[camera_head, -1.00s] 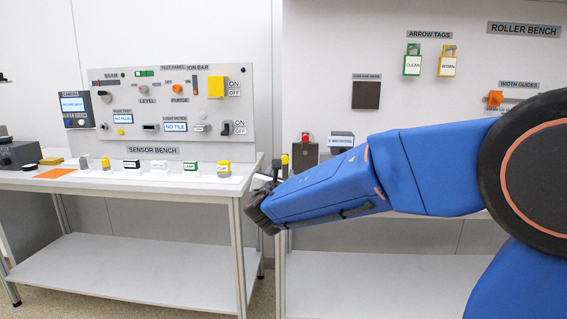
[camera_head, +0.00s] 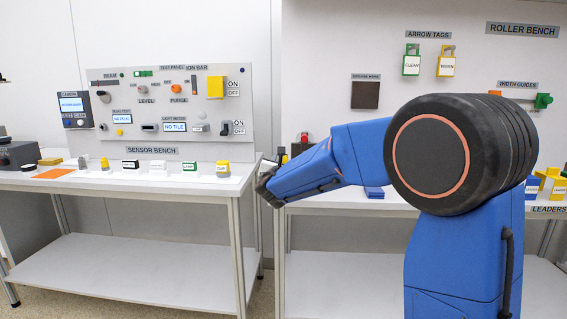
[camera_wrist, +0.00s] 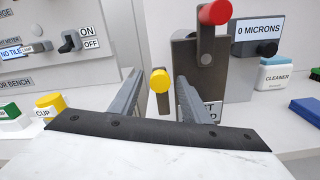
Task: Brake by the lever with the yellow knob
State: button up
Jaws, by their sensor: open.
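The lever with the yellow knob (camera_wrist: 160,80) shows in the wrist view, its round knob on a short post beside a dark grey block. Its knob lies between the two fingers of my gripper (camera_wrist: 158,95) in the picture. The fingers are apart, and I cannot tell how far beyond them the knob stands. In the head view the yellow knob (camera_head: 285,159) is small, at the left end of the roller bench. My gripper (camera_head: 270,178) is just left of and below it there, its fingers mostly hidden.
A red-knobbed lever (camera_wrist: 212,30) stands on the dark block (camera_wrist: 198,75), close to the right finger. A display reading 0 MICRONS (camera_wrist: 258,38) and a cleaner bottle (camera_wrist: 277,75) are further right.

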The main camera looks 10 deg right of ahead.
grip_shut()
jog(key=shift+w+a+f+n, duration=0.15)
jog(key=shift+a+n, duration=0.4)
jog(key=shift+n, duration=0.3)
jog(key=shift+w+a+f+n, duration=0.1)
jog(key=shift+w+a+n, duration=0.1)
jog(key=shift+a+n, duration=0.5)
jog(key=shift+w+a+f+n, duration=0.15)
jog(key=shift+a+n, duration=0.2)
jog(key=shift+n, duration=0.7)
grip_release()
jog(key=v, duration=1.7)
jog(key=shift+s, duration=0.15)
